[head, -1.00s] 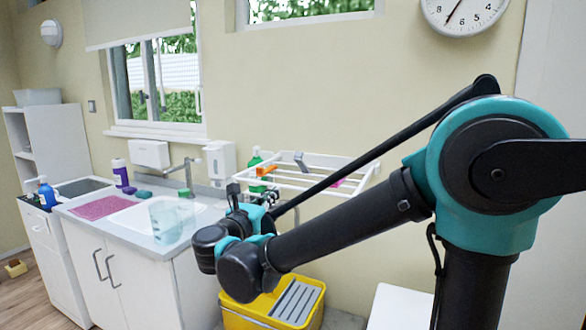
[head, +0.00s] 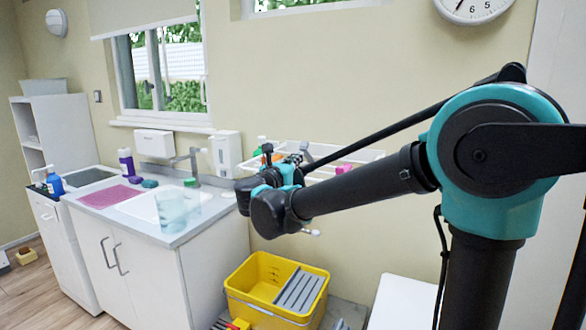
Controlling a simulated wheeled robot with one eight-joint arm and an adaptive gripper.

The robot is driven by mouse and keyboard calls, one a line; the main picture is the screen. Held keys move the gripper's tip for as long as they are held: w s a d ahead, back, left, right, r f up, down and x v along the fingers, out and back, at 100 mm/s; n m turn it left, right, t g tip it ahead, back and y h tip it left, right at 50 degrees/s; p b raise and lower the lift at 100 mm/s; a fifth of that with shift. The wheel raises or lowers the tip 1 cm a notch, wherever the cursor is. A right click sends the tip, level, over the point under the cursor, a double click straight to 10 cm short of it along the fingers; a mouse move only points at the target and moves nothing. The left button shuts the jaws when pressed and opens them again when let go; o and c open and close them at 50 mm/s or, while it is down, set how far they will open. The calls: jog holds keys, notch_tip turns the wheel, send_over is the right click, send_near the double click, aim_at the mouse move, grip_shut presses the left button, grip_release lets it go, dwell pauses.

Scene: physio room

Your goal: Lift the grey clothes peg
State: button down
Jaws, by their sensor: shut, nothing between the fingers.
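A grey peg-like piece (head: 305,151) shows on the white wall drying rack (head: 368,157), just beyond the end of my arm. It is small and partly covered, so I cannot tell its exact shape. My gripper (head: 293,161) is at the rack's front left side, close to the grey piece in the picture. It is shut with nothing held. My wrist hides much of the fingers and the rack's left part, and I cannot tell whether the gripper touches the peg.
An orange piece (head: 276,157) and a pink piece (head: 343,168) are on the rack. The sink counter (head: 180,238) with a clear container (head: 172,208) stands left. A yellow bucket (head: 250,308) is on the floor below. A white surface (head: 402,302) is at lower right.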

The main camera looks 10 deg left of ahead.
aim_at(302, 145)
jog(key=shift+w+r, duration=0.15)
jog(key=shift+r, duration=0.15)
jog(key=shift+w+d+r+g, duration=0.1)
jog(key=shift+r+g, duration=0.15)
jog(key=shift+g, duration=0.15)
jog(key=shift+w+d+r+g+y, duration=0.15)
jog(key=shift+w+r+g+y, duration=0.15)
jog(key=shift+r+g, duration=0.25)
jog(key=shift+w+d+r+g+y, duration=0.1)
jog(key=shift+w+r+g+y, duration=0.15)
jog(key=shift+r+g, duration=0.25)
jog(key=w+r+g, duration=0.1)
jog(key=g, duration=0.1)
jog(key=w+d+r+g+y, duration=0.1)
jog(key=w+r+g, duration=0.1)
jog(key=shift+w+d+r+y, duration=0.1)
jog(key=shift+w+d+y, duration=0.05)
jog(key=shift+w+y, duration=0.1)
jog(key=shift+w+d+r+g, duration=0.1)
jog(key=shift+w+g, duration=0.15)
jog(key=shift+w, duration=0.05)
jog(key=shift+w+d+r, duration=0.2)
jog(key=shift+w+r, duration=0.1)
jog(key=shift+w, duration=0.4)
jog(key=shift+w+d+r, duration=0.1)
jog(key=shift+w+d, duration=0.15)
jog(key=shift+w, duration=0.35)
jog(key=shift+w+d+r, duration=0.1)
jog(key=shift+w+d, duration=0.1)
jog(key=shift+w, duration=0.4)
